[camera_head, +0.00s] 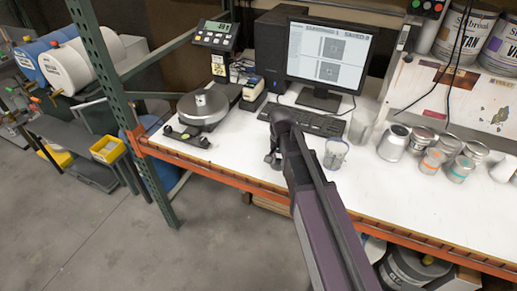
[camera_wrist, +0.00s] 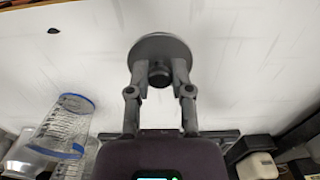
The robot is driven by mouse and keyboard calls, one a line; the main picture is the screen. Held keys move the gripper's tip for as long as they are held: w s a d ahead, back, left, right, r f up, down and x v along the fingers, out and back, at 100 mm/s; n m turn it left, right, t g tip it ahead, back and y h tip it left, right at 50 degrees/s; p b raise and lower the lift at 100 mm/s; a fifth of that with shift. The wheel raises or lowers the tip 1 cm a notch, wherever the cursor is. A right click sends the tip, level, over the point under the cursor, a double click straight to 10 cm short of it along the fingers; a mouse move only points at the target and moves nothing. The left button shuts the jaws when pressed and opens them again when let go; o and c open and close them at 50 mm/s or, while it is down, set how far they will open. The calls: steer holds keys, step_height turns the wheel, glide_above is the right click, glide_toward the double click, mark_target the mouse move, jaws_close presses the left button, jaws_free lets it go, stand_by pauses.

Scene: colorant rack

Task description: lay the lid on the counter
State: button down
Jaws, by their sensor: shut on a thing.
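My gripper (camera_wrist: 159,88) is shut on the knob of a grey round lid (camera_wrist: 160,46) in the wrist view. The lid's disc lies beyond the fingertips, over the white counter (camera_wrist: 240,60). I cannot tell whether it touches the counter. In the head view my gripper (camera_head: 273,159) is low over the counter (camera_head: 225,158), between the scale and the clear beaker. The lid is hard to make out there, mostly hidden by my arm.
A clear beaker (camera_head: 335,154) stands just right of my gripper; a blue-rimmed one (camera_wrist: 62,125) shows in the wrist view. A keyboard (camera_head: 310,122) lies behind. Several cans stand right. Free counter lies left of my gripper.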

steer(key=shift+w+d, duration=0.1)
stand_by(0.3)
steer(key=b, duration=0.1)
glide_above(258, 148)
steer(key=s, duration=0.1)
steer(key=shift+s+d+f, duration=0.2)
steer(key=shift+d+f, duration=0.1)
steer(key=shift+f, duration=0.35)
steer(key=shift+w+a, duration=0.15)
steer(key=shift+w, duration=0.1)
steer(key=shift+w+a+f+b, duration=0.2)
steer(key=shift+w+f+b, duration=0.1)
steer(key=shift+f+b, duration=1.55)
steer(key=shift+b, duration=0.2)
steer(key=shift+f, duration=0.15)
steer(key=c, duration=0.5)
jaws_free()
